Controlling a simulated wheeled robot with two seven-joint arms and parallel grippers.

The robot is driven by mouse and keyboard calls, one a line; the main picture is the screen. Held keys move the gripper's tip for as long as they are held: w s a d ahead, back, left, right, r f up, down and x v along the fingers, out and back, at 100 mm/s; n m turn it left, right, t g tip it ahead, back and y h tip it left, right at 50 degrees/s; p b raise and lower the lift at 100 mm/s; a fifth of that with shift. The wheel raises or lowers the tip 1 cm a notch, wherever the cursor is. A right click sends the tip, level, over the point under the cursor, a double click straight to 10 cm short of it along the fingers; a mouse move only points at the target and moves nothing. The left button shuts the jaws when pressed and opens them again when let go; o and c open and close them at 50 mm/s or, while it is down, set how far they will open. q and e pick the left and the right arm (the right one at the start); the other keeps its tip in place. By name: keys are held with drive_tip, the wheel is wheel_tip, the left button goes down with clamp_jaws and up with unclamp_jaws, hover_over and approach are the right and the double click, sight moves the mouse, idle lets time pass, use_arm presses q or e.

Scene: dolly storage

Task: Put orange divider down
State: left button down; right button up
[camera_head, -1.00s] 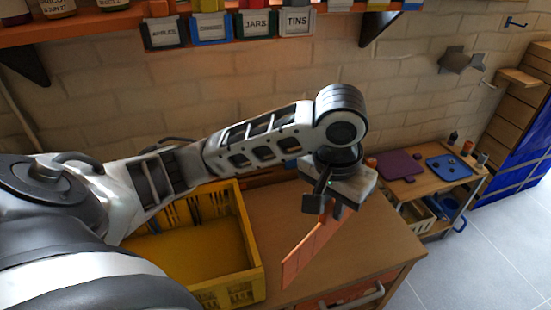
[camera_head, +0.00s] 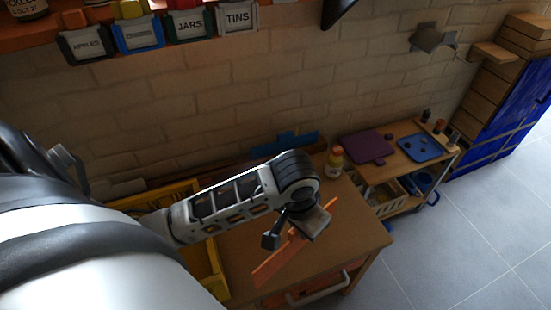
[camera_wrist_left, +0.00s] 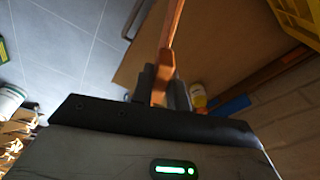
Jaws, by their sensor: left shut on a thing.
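The orange divider (camera_head: 275,264) is a thin flat panel, held tilted over the wooden counter (camera_head: 345,240) near its right part. My left gripper (camera_head: 296,236) is shut on the divider. In the left wrist view the divider (camera_wrist_left: 168,45) stands between the fingers of my left gripper (camera_wrist_left: 160,92) and runs away from them, over the brown counter top. Whether its lower edge touches the counter I cannot tell. My right gripper is in neither view.
A yellow crate (camera_head: 208,272) stands on the counter, partly behind my left arm. A bottle (camera_head: 334,162) and a blue item (camera_head: 284,145) are at the back by the wall. A small cart with a purple board (camera_head: 366,146) and a blue tray (camera_head: 425,148) stands right.

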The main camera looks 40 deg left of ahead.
use_arm(q)
drive_tip(key=w+a+f+b, duration=0.1)
drive_tip(key=w+a+f, duration=0.1)
drive_tip(key=w+f, duration=0.4)
drive_tip(key=w+a+f+b, duration=0.2)
drive_tip(key=w+f, duration=0.5)
drive_tip(key=shift+a, duration=0.35)
drive_tip(key=shift+f, duration=0.1)
drive_tip(key=c, duration=1.4)
unclamp_jaws()
drive_tip(key=shift+o, duration=0.2)
